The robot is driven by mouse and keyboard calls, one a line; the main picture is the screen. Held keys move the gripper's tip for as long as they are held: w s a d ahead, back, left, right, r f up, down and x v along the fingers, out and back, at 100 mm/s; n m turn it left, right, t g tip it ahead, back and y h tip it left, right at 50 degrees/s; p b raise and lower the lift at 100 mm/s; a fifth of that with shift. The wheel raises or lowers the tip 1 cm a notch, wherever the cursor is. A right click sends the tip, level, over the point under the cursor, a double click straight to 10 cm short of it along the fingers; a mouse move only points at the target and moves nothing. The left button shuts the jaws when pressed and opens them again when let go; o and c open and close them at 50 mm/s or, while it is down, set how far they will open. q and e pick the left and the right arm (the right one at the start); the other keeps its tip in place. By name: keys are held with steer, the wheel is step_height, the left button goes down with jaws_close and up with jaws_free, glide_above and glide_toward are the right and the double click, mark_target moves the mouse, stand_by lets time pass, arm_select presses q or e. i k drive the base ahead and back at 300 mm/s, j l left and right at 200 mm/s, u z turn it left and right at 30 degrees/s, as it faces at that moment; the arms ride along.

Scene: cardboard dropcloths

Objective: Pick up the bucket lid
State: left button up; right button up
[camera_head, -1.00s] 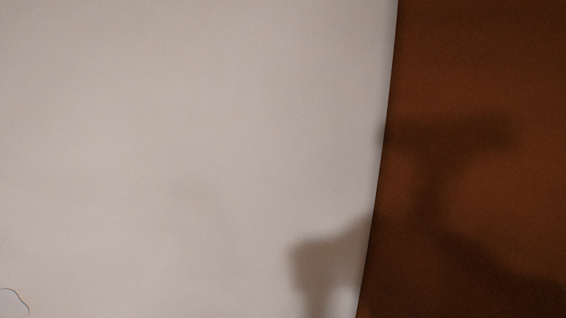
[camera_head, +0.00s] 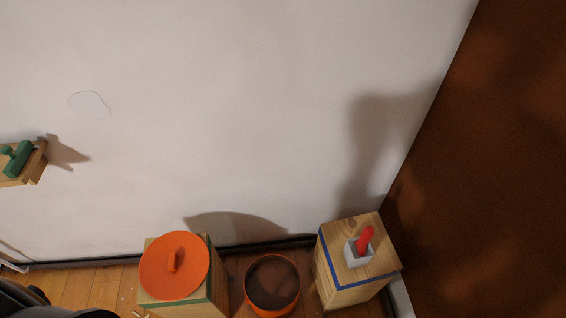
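The orange round lid (camera_head: 190,266) with a small upright handle lies on top of a wooden box with a green band (camera_head: 218,272), at the bottom of the view. An orange bucket (camera_head: 273,312) stands on the floor just right of that box, its round top showing a dark interior or surface. Neither of my grippers is in view. A dark shape at the lower left corner is too cut off to identify.
A wooden box with a blue stripe (camera_head: 350,265) stands right of the bucket, holding a small white container (camera_head: 358,257) with a red-handled tool (camera_head: 365,238). A shelf at far left carries a green object (camera_head: 18,158). A white wall rises behind; a brown surface fills the right.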

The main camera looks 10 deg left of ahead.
mark_target(176, 264)
steer(key=k+j, duration=0.15)
steer(key=k, duration=0.2)
steer(key=k+j+u, duration=0.1)
steer(key=k, duration=0.3)
steer(key=k+j, duration=0.2)
steer(key=k, duration=0.15)
steer(key=u, duration=0.05)
